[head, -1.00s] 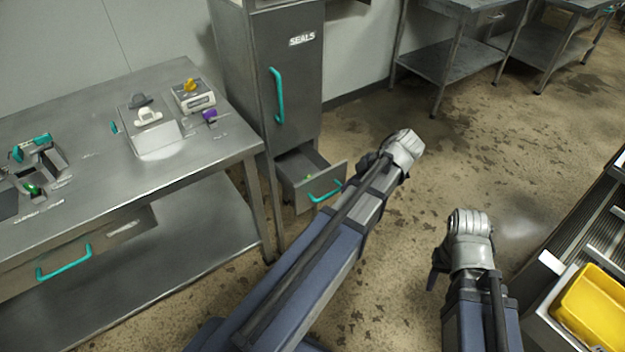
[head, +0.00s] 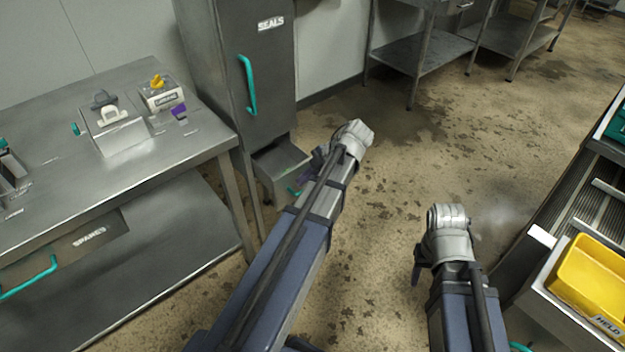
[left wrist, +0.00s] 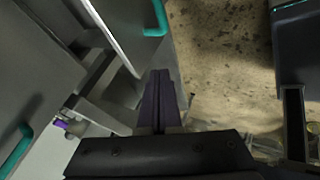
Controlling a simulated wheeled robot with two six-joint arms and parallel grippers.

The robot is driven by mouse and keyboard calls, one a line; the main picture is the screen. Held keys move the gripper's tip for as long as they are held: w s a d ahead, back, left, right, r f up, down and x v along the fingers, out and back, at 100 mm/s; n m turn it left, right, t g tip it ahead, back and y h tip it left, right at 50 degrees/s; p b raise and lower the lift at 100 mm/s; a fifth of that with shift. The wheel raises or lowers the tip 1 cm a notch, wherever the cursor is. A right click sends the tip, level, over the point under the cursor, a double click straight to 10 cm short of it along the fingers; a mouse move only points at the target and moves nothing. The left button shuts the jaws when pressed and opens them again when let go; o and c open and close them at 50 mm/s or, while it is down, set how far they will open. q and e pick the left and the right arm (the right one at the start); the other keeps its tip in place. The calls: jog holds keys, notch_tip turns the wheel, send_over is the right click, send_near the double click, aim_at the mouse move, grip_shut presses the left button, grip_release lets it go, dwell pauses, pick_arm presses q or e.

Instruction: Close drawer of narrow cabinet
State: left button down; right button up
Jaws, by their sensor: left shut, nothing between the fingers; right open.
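The narrow cabinet (head: 228,90) is tall and grey, labelled SEALS, with a teal handle on its upper door. Its low drawer (head: 270,182) stands pulled out, and I can see into it. My left forearm and gripper hide part of the drawer's front and teal handle (head: 293,191). My left gripper (head: 306,174) is shut and empty, close to the drawer front; contact cannot be told. In the left wrist view its closed fingers (left wrist: 158,88) point towards a grey panel edge with a teal handle (left wrist: 157,20). My right gripper (head: 416,278) is open, over the floor, away from the cabinet.
A steel table (head: 120,180) with small fixtures and a SPARES drawer (head: 85,238) stands left of the cabinet. A conveyor-like bench with a yellow bin (head: 590,275) is at the right. Steel tables (head: 425,60) stand at the back. The floor between is clear.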

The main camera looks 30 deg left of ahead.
aim_at(281, 182)
pick_arm(q)
jog(key=a, duration=0.1)
jog(key=a+f, duration=0.1)
jog(key=a, duration=0.2)
jog(key=shift+w+f+b, duration=0.35)
jog(key=shift+w+f, duration=0.05)
jog(key=shift+w+a, duration=0.2)
jog(key=shift+a, duration=0.35)
pick_arm(e)
jog(key=shift+f, duration=0.9)
pick_arm(q)
jog(key=w+a, duration=0.4)
jog(key=a, duration=0.7)
jog(key=shift+w+a, duration=0.15)
jog(key=shift+w, duration=0.15)
jog(key=shift+s, duration=0.1)
pick_arm(e)
jog(key=shift+d, duration=0.1)
